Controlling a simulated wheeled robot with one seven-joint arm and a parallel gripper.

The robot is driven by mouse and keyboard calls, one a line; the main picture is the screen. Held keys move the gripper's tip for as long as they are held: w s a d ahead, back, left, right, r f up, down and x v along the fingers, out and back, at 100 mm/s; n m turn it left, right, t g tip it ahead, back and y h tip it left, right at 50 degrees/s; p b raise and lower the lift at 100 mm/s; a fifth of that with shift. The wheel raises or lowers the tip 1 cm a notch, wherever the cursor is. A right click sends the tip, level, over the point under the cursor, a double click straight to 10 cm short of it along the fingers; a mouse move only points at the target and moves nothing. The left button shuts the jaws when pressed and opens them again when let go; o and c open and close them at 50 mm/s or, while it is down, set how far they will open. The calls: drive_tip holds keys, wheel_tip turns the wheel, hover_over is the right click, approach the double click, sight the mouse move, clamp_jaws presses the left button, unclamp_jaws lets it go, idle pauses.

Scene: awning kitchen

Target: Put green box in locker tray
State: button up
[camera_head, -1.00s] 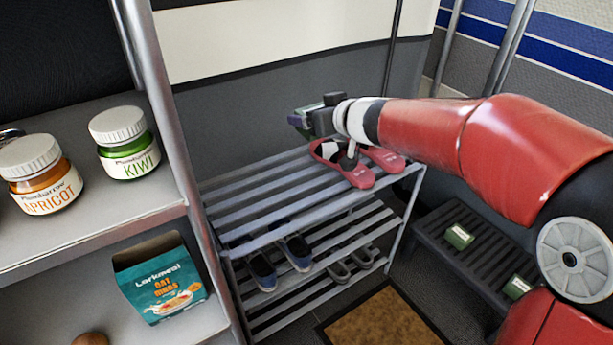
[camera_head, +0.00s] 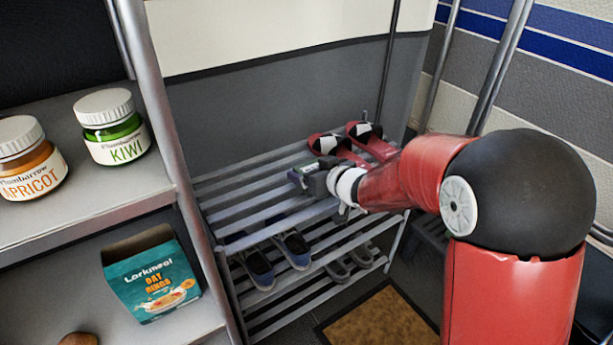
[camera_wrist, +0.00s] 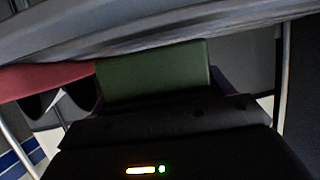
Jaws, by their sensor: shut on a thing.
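My gripper (camera_head: 303,177) is over the top tier of the grey slatted shoe rack (camera_head: 220,187) in the head view. It is shut on a green box, which shows in the wrist view (camera_wrist: 155,70) as a dark green block between the dark fingers. In the head view the box is small and mostly hidden by the gripper. In the wrist view a grey rack bar runs close to the box; I cannot tell whether they touch. I cannot tell which thing is the locker tray.
Red slippers (camera_head: 372,140) sit on the rack's top tier, behind my gripper. Blue shoes (camera_head: 293,248) stand lower. At left, shelves hold a kiwi jar (camera_head: 112,127), an apricot jar (camera_head: 28,160) and a teal oat carton (camera_head: 152,278). A brown mat (camera_head: 385,318) lies below.

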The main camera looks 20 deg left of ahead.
drive_tip(key=shift+f, duration=0.4)
drive_tip(key=shift+f, duration=0.25)
drive_tip(key=o, duration=1)
drive_tip(key=shift+r, duration=0.25)
drive_tip(key=p+v, duration=0.1)
drive_tip(key=v, duration=1.1)
drive_tip(key=shift+f, duration=0.1)
